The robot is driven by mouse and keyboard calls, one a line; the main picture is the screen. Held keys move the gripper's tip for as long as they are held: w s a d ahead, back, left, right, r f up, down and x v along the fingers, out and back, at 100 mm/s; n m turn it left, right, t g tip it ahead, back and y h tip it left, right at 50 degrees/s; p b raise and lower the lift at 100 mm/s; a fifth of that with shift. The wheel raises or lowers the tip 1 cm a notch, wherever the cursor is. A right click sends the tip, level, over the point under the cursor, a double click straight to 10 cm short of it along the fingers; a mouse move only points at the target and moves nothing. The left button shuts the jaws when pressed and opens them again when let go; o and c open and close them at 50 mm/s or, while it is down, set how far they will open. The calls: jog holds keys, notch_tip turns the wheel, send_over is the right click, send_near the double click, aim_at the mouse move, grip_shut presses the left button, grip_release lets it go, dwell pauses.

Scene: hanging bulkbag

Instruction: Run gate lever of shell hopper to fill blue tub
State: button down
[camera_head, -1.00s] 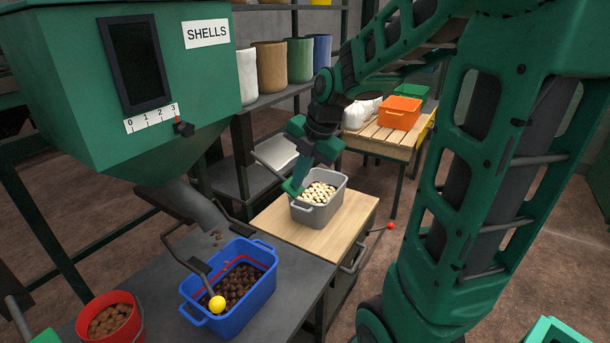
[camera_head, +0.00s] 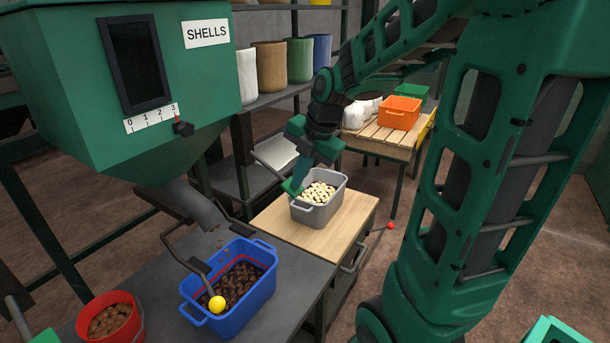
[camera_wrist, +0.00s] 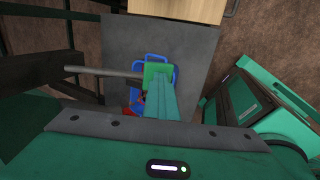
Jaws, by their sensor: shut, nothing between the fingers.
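The green shell hopper (camera_head: 150,80), labelled SHELLS, stands at upper left with its grey spout (camera_head: 200,205) over the blue tub (camera_head: 232,318). Dark brown shells (camera_head: 240,282) lie in the tub, and part of a red line shows on its inner wall above them. A bent dark arm with a yellow knob (camera_head: 217,304) hangs in front of the tub. My gripper (camera_head: 292,188) is shut and empty at the left rim of the grey tub. A grey bar (camera_wrist: 105,72) runs to my fingertips in the wrist view; I cannot tell if they touch.
The grey tub (camera_head: 318,208) of pale pieces stands on a wooden top (camera_head: 345,215). A red bucket (camera_head: 112,320) of brown pieces stands left of the blue tub. An orange crate (camera_head: 398,112) is on a slatted table behind. Shelves with sacks line the back.

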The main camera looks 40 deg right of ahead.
jog(key=shift+s+a+f, duration=0.15)
jog(key=shift+a+f, duration=0.05)
jog(key=shift+f, duration=0.15)
jog(key=shift+d+r, duration=0.2)
jog(key=shift+r, duration=0.25)
jog(key=shift+w+d+r, duration=0.15)
jog(key=shift+r, duration=0.35)
jog(key=shift+w+d+r, duration=0.1)
jog(key=shift+d+r, duration=0.05)
jog(key=shift+r, duration=0.3)
jog(key=s+d+r, duration=0.2)
jog(key=s+r, duration=0.5)
jog(key=r, duration=0.2)
jog(key=shift+d+r, duration=0.15)
jog(key=shift+r, duration=0.15)
